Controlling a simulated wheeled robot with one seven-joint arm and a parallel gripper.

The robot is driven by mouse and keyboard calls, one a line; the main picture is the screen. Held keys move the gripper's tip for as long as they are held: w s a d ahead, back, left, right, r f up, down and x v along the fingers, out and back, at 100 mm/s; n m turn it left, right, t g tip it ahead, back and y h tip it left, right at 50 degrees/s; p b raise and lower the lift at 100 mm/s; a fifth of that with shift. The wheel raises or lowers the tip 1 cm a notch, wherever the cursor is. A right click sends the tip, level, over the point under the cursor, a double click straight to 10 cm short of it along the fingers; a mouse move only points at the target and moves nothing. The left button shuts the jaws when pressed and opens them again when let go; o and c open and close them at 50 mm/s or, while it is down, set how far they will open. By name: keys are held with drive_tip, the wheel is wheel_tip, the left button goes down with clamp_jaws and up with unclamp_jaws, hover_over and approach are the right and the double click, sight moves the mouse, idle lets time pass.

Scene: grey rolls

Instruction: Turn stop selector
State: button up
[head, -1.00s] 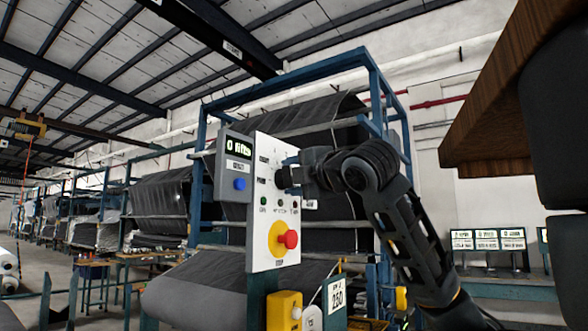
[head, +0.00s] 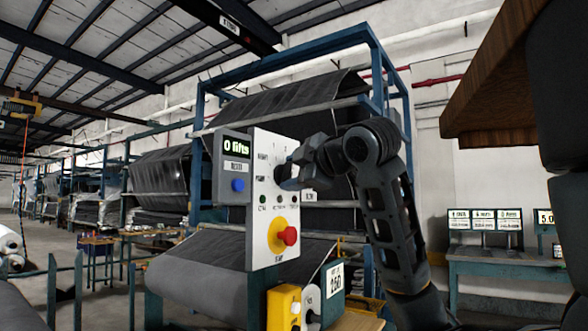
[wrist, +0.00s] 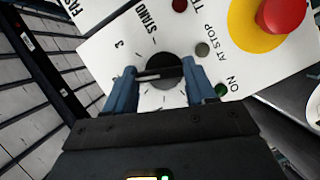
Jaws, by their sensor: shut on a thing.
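The white control panel (head: 265,145) stands upright in the middle of the head view. My gripper (head: 288,177) reaches it from the right and covers the selector there. In the wrist view the stop selector is a round dark knob (wrist: 162,66) with marks around it, "STAND" and a "3" beside it. My gripper (wrist: 158,80) is shut on the knob, one blue finger on each side. The knob's exact pointing is hard to read.
A red stop button on a yellow disc (head: 284,236) sits below my gripper on the panel. Left of the panel is a grey counter box with a blue button (head: 238,185), reading "0 lifts". A yellow box (head: 284,308) is below. Dark rolls (head: 225,270) hang behind.

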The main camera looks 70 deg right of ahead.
idle(0.3)
drive_tip(key=o, duration=1)
drive_tip(key=shift+o, duration=0.2)
